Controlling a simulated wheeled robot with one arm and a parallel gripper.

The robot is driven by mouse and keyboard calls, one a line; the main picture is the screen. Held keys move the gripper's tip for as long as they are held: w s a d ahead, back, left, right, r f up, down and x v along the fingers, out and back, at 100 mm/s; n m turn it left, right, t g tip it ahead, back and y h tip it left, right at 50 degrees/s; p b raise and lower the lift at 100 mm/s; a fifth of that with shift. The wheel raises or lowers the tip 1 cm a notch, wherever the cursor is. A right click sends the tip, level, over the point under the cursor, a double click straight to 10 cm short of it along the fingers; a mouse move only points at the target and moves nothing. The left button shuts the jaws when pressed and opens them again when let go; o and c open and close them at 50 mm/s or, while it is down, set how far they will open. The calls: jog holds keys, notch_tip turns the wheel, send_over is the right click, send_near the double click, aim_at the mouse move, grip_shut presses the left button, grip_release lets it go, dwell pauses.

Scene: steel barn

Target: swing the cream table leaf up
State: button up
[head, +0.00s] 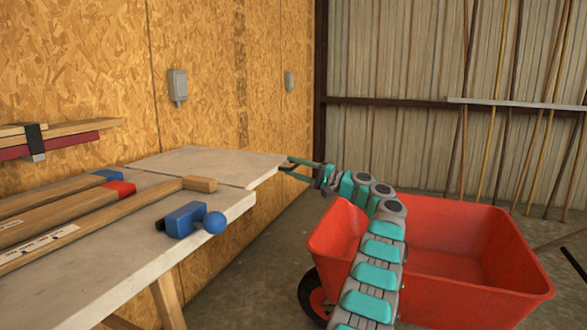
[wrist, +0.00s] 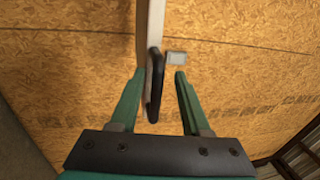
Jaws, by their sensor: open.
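The cream table leaf (head: 215,161) is at the far end of the cream worktable (head: 130,262). It looks about level with the tabletop, with a thin seam between them. In the wrist view the leaf shows edge-on as a pale strip (wrist: 156,24). A black handle (wrist: 154,90) on it lies between my fingers, closer to the left one. My gripper (head: 289,166) is at the leaf's right edge in the head view. In the wrist view my gripper (wrist: 161,73) is open around the handle. I cannot tell whether the left finger touches it.
A red wheelbarrow (head: 465,283) stands on the floor at the right, beneath and beside my arm. Wooden clamps (head: 100,222) and a blue vise-like tool (head: 185,220) lie on the worktable. An OSB wall (head: 70,70) runs behind the table. Poles (head: 508,110) lean at the back right.

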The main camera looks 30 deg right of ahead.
jog(key=v, duration=0.7)
jog(key=shift+b, duration=0.4)
jog(key=shift+s+d, duration=0.15)
